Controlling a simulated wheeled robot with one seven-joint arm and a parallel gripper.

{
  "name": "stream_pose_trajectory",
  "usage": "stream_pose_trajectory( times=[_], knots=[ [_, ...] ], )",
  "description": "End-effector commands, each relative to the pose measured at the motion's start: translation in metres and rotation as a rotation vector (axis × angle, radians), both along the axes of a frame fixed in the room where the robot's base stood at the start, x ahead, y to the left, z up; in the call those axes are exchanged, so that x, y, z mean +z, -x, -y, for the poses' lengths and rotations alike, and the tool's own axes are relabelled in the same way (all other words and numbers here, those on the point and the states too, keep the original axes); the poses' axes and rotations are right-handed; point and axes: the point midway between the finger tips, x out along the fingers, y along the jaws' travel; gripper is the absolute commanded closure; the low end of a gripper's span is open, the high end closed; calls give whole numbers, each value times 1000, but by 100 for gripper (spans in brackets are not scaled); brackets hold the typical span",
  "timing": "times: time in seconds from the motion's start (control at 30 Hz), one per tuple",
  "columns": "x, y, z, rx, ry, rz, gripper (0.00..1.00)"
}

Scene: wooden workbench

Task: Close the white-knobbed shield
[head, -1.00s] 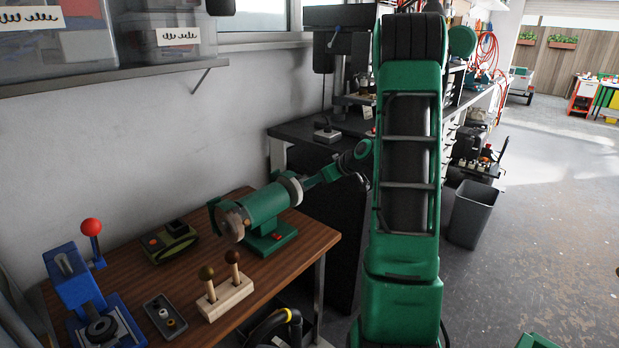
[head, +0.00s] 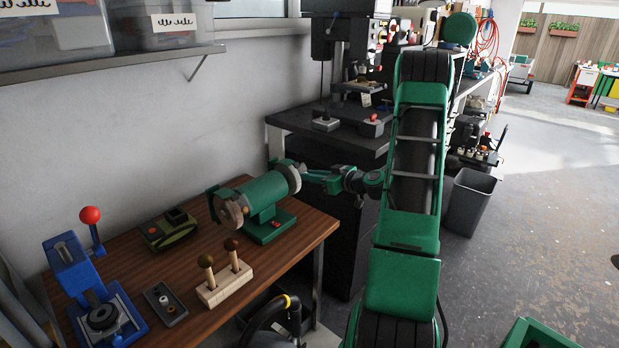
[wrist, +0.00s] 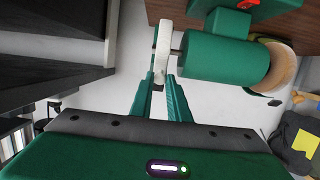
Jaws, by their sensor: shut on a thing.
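The green bench grinder (head: 266,197) stands near the right end of the wooden workbench. My gripper (head: 304,176) reaches in from the right, at the outer side of the right wheel. In the wrist view the two green fingers (wrist: 160,84) are close together at the edge of a pale wheel (wrist: 163,48), shut on a small part there. The fingers largely hide that part; I cannot make out a white knob or the shield's angle.
A wooden block with two knobbed pegs (head: 224,283), a small tray (head: 165,303), a green-black box (head: 169,231) and a blue press with a red ball (head: 94,305) share the bench. A dark cabinet (head: 330,225) stands behind my gripper. A grey bin (head: 470,202) is at right.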

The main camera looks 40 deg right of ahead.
Motion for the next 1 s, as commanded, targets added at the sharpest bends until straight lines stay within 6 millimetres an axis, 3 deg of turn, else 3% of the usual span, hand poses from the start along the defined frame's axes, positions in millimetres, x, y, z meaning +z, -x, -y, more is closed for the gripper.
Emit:
stream_pose_trajectory(
  times=[0.27, 0.3, 0.37, 0.77, 1.0],
  knots=[
    [-4, 0, -1, 0, -1, -8, 100],
    [-4, 0, -1, 0, -1, -8, 80],
    [-4, 0, -1, 0, -1, -8, 66],
    [0, 6, 1, 0, -1, -3, 66],
    [9, 43, 7, -5, -1, -4, 66]
  ],
)
